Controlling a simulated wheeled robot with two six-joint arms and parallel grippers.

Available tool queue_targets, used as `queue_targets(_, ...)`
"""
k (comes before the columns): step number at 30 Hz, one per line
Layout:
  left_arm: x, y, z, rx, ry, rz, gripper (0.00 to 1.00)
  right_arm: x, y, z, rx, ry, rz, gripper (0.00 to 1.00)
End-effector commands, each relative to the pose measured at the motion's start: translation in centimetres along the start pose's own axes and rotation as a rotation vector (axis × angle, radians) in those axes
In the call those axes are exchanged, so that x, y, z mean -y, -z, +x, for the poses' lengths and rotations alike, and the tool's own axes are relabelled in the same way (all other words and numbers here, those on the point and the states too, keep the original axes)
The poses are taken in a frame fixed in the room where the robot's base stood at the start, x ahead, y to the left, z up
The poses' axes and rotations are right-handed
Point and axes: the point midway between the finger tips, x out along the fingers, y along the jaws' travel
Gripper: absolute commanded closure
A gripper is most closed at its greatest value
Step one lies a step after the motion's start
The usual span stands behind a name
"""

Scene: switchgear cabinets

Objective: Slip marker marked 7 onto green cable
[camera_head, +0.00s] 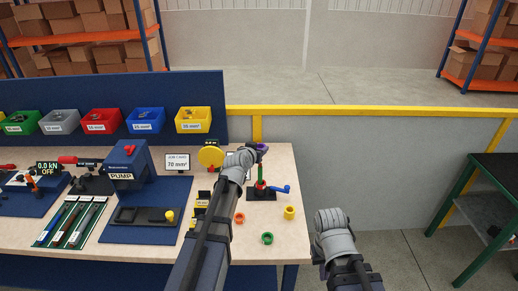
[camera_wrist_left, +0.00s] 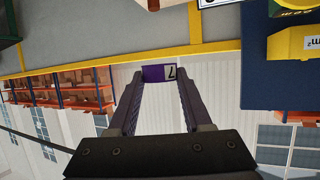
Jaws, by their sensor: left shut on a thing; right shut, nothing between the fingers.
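The purple marker marked 7 (camera_wrist_left: 170,73) is held between the fingertips of my left gripper (camera_wrist_left: 158,78), which is shut on it. In the head view my left gripper (camera_head: 256,151) and the purple marker (camera_head: 263,147) are above the green cable (camera_head: 261,171). The cable stands upright in a black holder (camera_head: 262,195) with a red part low on it and a blue handle beside it. The marker looks just above the cable's top; I cannot tell whether they touch. My right arm shows at the lower right, but its gripper fingers do not.
A yellow disc (camera_head: 210,157) and a blue pump (camera_head: 127,165) stand to the left. Coloured bins line the back.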

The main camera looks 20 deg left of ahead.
Motion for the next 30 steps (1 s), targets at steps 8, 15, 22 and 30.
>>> queue_targets(8,0.0,-0.5,0.2,0.000,0.000,0.000,1.00,0.1,0.0,0.5,0.000,0.000,0.000,1.00)
queue_targets(15,0.0,-1.4,0.6,0.000,0.000,0.000,1.00,0.1,0.1,1.5,0.000,0.000,0.001,1.00)
queue_targets(22,0.0,-2.4,1.0,0.000,0.000,0.000,1.00,0.2,0.1,2.6,0.000,0.000,0.001,1.00)
queue_targets(30,0.0,-3.6,1.5,0.000,0.000,0.000,1.00,0.4,0.2,3.8,0.000,0.000,0.001,1.00)
